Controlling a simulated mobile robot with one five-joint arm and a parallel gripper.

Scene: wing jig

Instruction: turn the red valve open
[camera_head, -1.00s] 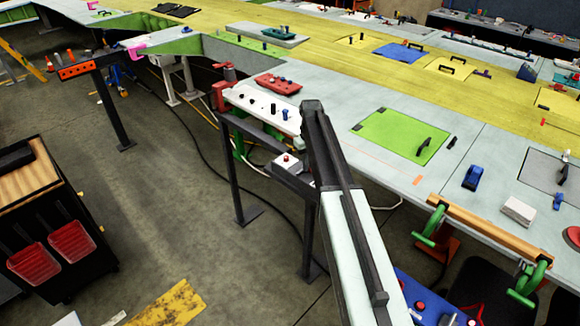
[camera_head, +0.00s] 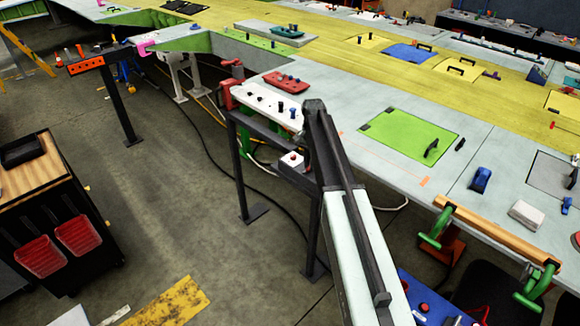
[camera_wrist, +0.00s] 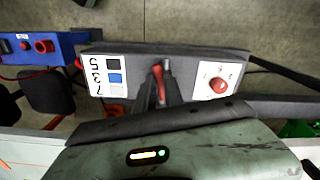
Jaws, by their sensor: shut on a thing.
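The red valve (camera_wrist: 158,78) shows in the wrist view as a narrow red lever in front of a dark grey panel (camera_wrist: 200,60). My gripper (camera_wrist: 161,88) is shut on the lever, with dark fingers close on both sides and covering part of it. How far the valve is turned cannot be told. In the head view my arm hides the valve and the gripper.
In the wrist view, a numbered card (camera_wrist: 103,76) is left of the valve and a red button (camera_wrist: 218,85) on a white plate is right. The button box (camera_head: 291,160) stands beside my arm. A long table (camera_head: 380,175) lies behind; a cart (camera_head: 35,165) stands left.

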